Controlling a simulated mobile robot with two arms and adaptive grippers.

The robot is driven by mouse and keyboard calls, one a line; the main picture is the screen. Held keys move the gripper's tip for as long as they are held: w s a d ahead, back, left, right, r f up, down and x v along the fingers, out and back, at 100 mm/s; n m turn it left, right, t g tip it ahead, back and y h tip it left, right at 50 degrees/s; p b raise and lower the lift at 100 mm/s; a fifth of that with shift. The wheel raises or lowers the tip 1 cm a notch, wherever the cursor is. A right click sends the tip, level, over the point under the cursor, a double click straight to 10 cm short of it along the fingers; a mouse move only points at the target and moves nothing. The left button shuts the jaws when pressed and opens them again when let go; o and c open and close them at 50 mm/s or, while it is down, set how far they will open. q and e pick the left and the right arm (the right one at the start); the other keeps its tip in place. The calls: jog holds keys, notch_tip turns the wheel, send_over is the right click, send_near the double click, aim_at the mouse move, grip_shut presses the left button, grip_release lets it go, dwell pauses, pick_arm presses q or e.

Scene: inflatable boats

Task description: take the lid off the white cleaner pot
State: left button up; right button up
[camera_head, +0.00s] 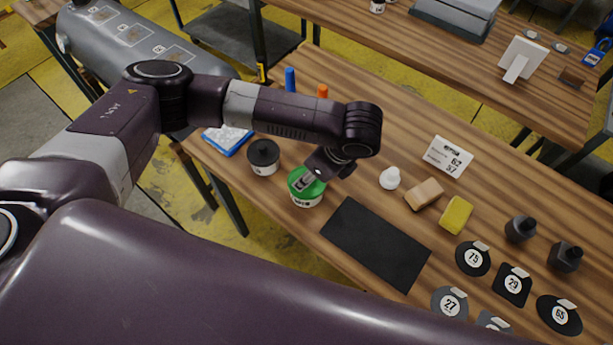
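A white pot (306,201) with a green lid (294,186) stands near the front edge of the wooden table. The lid appears to sit on the pot. My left gripper (306,181) points down at the green lid, its fingertips at or just above the lid's top. The wrist and fingers hide part of the lid, and I cannot tell whether the fingers are closed on it. A second pale pot (263,167) with a black lid stands just left of it. My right gripper is not in view.
A black mat (376,244) lies right of the pot. Beyond are a small white object (390,178), a tan block (424,194), a yellow sponge (456,214) and several numbered black patches. A blue-and-white packet (228,139) lies at the left end.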

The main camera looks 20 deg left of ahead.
pick_arm(q)
jog(key=shift+f, duration=0.25)
jog(key=c, duration=1)
jog(key=shift+r, duration=0.1)
